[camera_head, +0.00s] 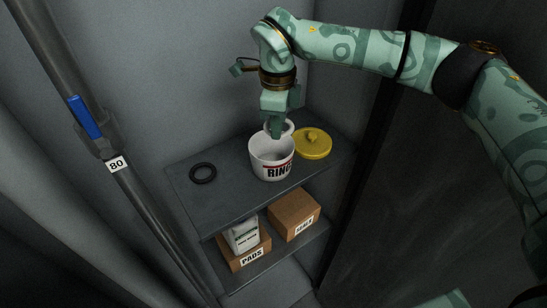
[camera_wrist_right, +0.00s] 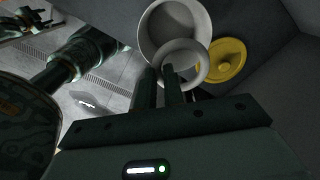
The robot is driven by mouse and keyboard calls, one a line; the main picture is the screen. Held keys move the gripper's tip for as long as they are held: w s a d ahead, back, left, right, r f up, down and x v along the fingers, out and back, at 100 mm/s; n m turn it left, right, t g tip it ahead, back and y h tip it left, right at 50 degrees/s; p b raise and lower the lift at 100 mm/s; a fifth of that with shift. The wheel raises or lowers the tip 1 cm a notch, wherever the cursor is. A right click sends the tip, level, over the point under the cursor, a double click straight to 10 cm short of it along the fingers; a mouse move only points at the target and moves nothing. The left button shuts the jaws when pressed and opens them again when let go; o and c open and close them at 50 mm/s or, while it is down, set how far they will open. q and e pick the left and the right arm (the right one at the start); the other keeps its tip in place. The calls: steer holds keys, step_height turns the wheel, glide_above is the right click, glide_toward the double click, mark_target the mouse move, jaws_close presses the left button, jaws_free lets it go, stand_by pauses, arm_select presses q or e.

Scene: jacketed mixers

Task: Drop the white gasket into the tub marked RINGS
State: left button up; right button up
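The white gasket (camera_head: 291,127) is a pale ring held between the fingers of my right gripper (camera_head: 275,130). In the right wrist view the gasket (camera_wrist_right: 204,66) overlaps the rim of the white tub. The tub marked RINGS (camera_head: 262,163) stands open on the upper shelf, its label partly turned away. It also shows in the right wrist view (camera_wrist_right: 152,25). My right gripper points down over the tub's back rim, shut on the gasket; the exact height above the rim is hard to tell.
A yellow lid (camera_head: 316,149) lies right of the tub. A black ring (camera_head: 203,173) lies to its left on the upper shelf (camera_head: 222,205). The lower shelf holds a PADS box (camera_head: 255,250), a white packet (camera_head: 242,236) and another carton (camera_head: 294,212). A pipe (camera_head: 145,205) stands at left.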

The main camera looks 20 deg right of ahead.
steer(key=o, duration=0.4)
steer(key=shift+d, duration=0.1)
steer(key=shift+o, duration=0.2)
step_height(320, 180, up, 16)
steer(key=b, duration=0.2)
steer(key=shift+r, duration=0.15)
steer(key=shift+w, duration=0.1)
